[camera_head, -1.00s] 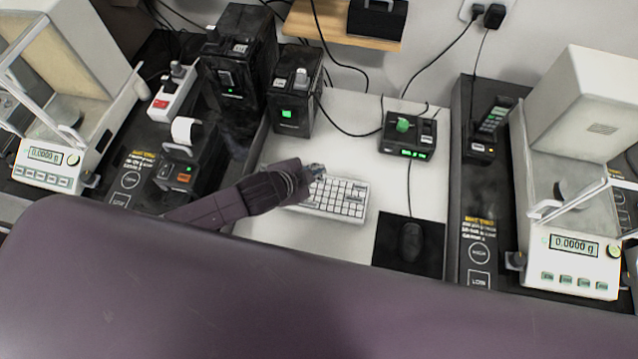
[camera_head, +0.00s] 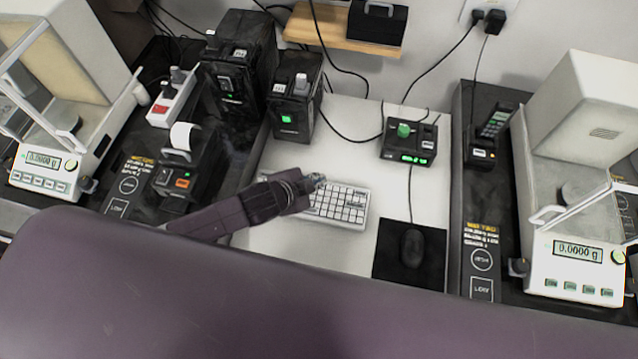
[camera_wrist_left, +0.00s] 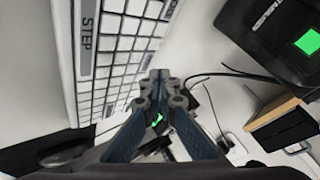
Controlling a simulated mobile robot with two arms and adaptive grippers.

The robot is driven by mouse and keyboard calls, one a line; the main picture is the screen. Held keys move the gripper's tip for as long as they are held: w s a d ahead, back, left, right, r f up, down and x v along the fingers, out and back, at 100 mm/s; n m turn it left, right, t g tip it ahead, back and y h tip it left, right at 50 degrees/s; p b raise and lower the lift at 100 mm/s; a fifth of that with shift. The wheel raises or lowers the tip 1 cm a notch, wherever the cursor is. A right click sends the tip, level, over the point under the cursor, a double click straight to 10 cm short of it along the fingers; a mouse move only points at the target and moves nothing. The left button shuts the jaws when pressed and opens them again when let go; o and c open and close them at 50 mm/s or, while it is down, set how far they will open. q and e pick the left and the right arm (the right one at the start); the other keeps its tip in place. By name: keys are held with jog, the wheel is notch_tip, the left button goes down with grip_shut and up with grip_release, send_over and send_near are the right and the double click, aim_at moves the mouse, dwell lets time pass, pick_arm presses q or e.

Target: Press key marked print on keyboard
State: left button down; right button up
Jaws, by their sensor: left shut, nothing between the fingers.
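The white keyboard (camera_head: 341,204) lies on the white middle table. My left gripper (camera_head: 319,180) is at its upper left part in the head view, and my wrist covers its left end. In the left wrist view the keyboard (camera_wrist_left: 122,45) runs down the left side, with a grey key marked STEP (camera_wrist_left: 86,38) at its edge. The left gripper (camera_wrist_left: 158,77) is shut and empty there, with its tips beside the keyboard's edge. I cannot tell whether they touch a key. No key marked print can be read. My right gripper is not in view.
A black mouse (camera_head: 412,246) on a dark mat is right of the keyboard. A black box with a green knob (camera_head: 404,131) stands behind it. Black units (camera_head: 296,95) and a small printer (camera_head: 180,172) stand left. Balances (camera_head: 575,262) stand at both sides.

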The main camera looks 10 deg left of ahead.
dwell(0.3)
pick_arm(q)
jog(key=shift+f, duration=0.1)
jog(key=shift+f, duration=0.3)
jog(key=shift+f, duration=0.45)
dwell(0.8)
jog(key=shift+r, duration=0.1)
jog(key=shift+r+p, duration=0.75)
